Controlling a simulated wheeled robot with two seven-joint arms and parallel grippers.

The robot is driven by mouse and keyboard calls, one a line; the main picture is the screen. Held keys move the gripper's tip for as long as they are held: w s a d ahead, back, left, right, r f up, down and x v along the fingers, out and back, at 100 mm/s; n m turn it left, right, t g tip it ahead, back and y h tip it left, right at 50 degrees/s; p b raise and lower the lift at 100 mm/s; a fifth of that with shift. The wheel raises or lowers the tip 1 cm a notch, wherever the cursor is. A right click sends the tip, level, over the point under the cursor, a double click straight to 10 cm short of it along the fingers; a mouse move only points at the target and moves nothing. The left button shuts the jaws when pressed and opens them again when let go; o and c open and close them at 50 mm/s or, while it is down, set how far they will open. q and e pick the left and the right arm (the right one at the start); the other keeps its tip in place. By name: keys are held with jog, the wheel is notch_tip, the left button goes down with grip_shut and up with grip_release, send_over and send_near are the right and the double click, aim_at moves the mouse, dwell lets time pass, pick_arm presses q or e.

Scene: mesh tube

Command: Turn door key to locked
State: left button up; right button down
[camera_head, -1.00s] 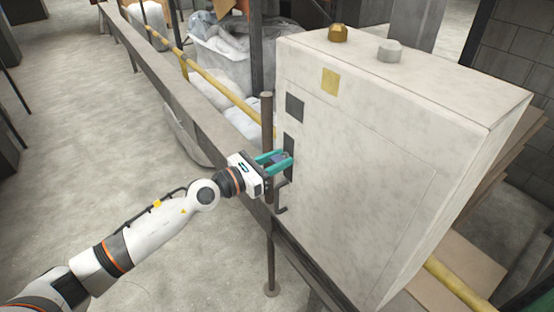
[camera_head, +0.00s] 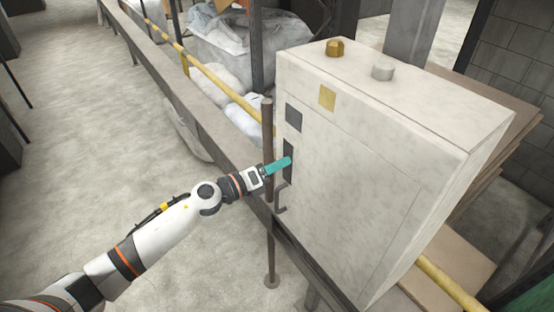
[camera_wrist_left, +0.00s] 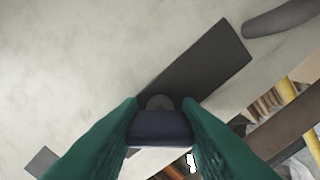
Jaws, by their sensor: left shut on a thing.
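The door key shows in the left wrist view as a dark navy key head (camera_wrist_left: 160,128) against a round grey lock (camera_wrist_left: 158,102). The lock sits on a long black plate (camera_wrist_left: 200,68), which runs diagonally there. In the head view the plate (camera_head: 289,148) is upright on the front of the pale cabinet (camera_head: 350,170). My left gripper (camera_head: 286,162), with teal fingers, is at the plate. Its fingers are shut on the key head, one on each side. In the head view the fingers overlap and hide the key. My right gripper is not in view.
A dark bar handle (camera_head: 281,198) is just below the plate. A brown post (camera_head: 268,150) stands close to the gripper. A grey rail (camera_head: 170,92) and a yellow pipe (camera_head: 215,85) run behind.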

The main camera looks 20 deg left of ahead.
pick_arm(q)
jog(key=n+p, duration=0.2)
jog(key=n, duration=0.2)
jog(key=shift+r+n, duration=0.15)
jog(key=shift+n, duration=0.15)
jog(key=shift+n+p, duration=1.1)
jog(key=shift+n, duration=0.7)
jog(key=o, duration=1)
jog(key=shift+f, duration=0.2)
jog(key=shift+b+v, duration=2)
jog(key=shift+v, duration=4.05)
